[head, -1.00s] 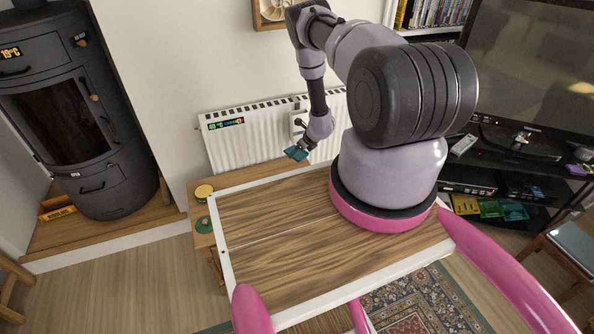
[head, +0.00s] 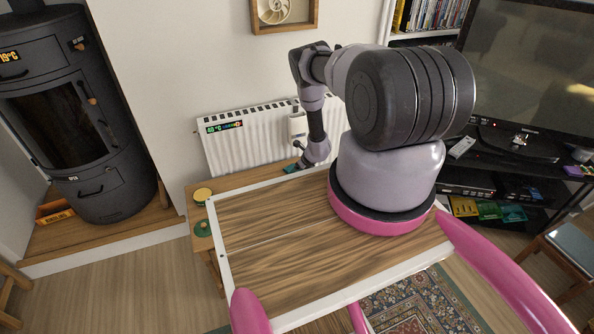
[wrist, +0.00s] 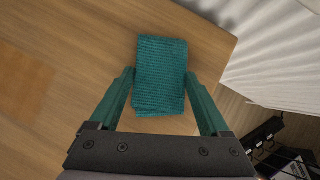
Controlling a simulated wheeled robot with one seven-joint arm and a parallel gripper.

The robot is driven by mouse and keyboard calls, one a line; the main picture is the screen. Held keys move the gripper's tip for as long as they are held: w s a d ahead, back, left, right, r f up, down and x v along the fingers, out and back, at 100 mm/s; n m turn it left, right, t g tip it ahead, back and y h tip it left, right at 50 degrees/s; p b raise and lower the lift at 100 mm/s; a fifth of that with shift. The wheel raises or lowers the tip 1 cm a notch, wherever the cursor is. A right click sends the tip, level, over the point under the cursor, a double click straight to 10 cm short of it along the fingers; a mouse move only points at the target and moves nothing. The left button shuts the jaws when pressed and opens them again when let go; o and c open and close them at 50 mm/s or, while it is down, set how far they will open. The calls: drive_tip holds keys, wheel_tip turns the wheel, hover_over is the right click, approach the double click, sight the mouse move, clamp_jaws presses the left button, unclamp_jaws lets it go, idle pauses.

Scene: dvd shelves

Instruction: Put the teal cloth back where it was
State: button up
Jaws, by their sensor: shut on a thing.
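The teal cloth (wrist: 160,75) is a folded, ribbed rectangle. In the wrist view it lies between the two teal fingers of my gripper (wrist: 158,100), over the wooden table top near its edge. My gripper is shut on the cloth. In the head view, the cloth (head: 291,169) shows as a small teal patch at my gripper (head: 298,170), low over the wooden table (head: 232,181) in front of the radiator. I cannot tell whether the cloth touches the table top.
A white radiator (head: 250,140) stands close behind the table, and its ribs show in the wrist view (wrist: 275,60). A yellow-lidded round thing (head: 202,194) and a green round thing (head: 203,228) sit at the table's left end. A black stove (head: 85,120) stands at the left.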

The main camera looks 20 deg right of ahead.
drive_tip(key=o, duration=1.3)
drive_tip(key=shift+s+r, duration=0.15)
drive_tip(key=shift+r, duration=0.25)
drive_tip(key=v, duration=1.1)
drive_tip(key=shift+s+d+r, duration=0.1)
drive_tip(key=shift+r, duration=0.05)
